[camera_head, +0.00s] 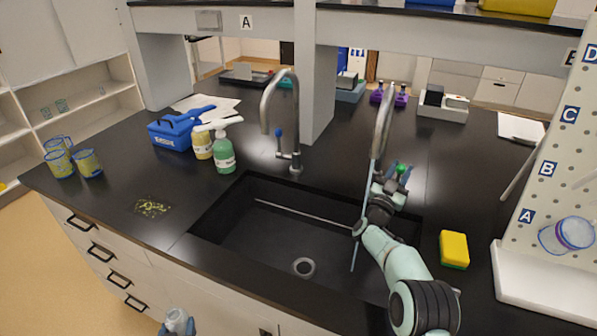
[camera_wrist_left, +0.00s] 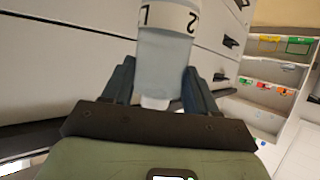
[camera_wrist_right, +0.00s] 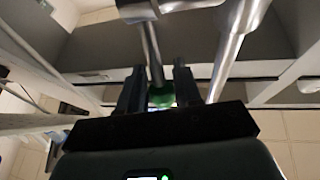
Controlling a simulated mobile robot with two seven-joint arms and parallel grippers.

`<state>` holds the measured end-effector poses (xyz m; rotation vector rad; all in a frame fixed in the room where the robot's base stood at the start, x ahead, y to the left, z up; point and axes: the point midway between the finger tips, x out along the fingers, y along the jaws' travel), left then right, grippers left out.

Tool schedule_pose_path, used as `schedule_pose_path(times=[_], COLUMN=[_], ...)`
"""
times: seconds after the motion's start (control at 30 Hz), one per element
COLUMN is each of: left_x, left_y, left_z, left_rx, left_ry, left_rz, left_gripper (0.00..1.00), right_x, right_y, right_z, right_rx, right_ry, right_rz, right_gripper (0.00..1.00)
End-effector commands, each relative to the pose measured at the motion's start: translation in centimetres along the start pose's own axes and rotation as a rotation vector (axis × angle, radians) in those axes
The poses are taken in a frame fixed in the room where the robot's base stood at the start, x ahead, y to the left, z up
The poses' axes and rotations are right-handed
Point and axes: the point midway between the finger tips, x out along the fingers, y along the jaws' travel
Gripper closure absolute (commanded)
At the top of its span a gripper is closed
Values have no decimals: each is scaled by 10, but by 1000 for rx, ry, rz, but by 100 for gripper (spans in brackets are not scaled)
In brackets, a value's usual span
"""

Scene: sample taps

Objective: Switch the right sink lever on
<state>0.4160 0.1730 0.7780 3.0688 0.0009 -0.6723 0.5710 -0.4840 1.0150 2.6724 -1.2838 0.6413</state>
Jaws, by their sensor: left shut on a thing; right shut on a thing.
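The right sink tap (camera_head: 383,125) is a tall curved metal spout at the sink's right side. Its lever has a green knob (camera_head: 401,169), which also shows between the fingers in the right wrist view (camera_wrist_right: 161,97). My right gripper (camera_head: 396,176) is shut on this lever, behind the sink's right end. A thin bluish streak (camera_head: 354,258) runs from below the spout into the sink; it looks like water. My left gripper (camera_wrist_left: 160,88) is shut on a pale cylindrical container (camera_wrist_left: 163,55) with a lettered white band, low in front of the counter.
The black sink (camera_head: 250,235) has a drain in its floor. The left tap (camera_head: 278,100) has a blue lever. A yellow sponge (camera_head: 454,249) lies right of my right arm. Soap bottles (camera_head: 224,153), a blue carrier (camera_head: 180,130) and several cups (camera_head: 60,160) stand left.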

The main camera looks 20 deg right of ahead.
Motion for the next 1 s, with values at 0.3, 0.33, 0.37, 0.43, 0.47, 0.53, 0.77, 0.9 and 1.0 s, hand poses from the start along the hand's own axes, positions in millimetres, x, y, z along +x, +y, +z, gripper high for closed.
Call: schedule_pose_path(times=[0.3, 0.33, 0.37, 0.43, 0.47, 0.53, 0.77, 0.9, 1.0], left_x=[14, 14, 15, 15, 15, 15, 15, 15, 15], left_y=[0, 0, 0, 0, 0, 0, 0, 0, 0], left_z=[36, 37, 38, 39, 39, 39, 39, 39, 39], left_rx=[0, 0, 0, 0, 0, 0, 0, 0, 0], left_ry=[-10, -11, -11, -11, -11, -11, -11, -11, -11], left_rz=[0, 0, 0, 0, 0, 0, 0, 0, 0], left_gripper=[71, 71, 71, 71, 71, 71, 71, 71, 71], right_x=[-7, -8, -8, -8, -8, -8, -7, -7, -8], right_y=[2, 2, 2, 2, 2, 2, 2, 2, 2], right_z=[1, 1, 0, 0, 0, -1, -1, -1, -1], right_rx=[19, 20, 21, 22, 23, 23, 23, 22, 22], right_ry=[96, 100, 103, 108, 109, 111, 111, 110, 110], right_rz=[1, 2, 2, 2, 2, 2, 2, 2, 1], right_gripper=[100, 100, 100, 100, 100, 100, 100, 47, 47])
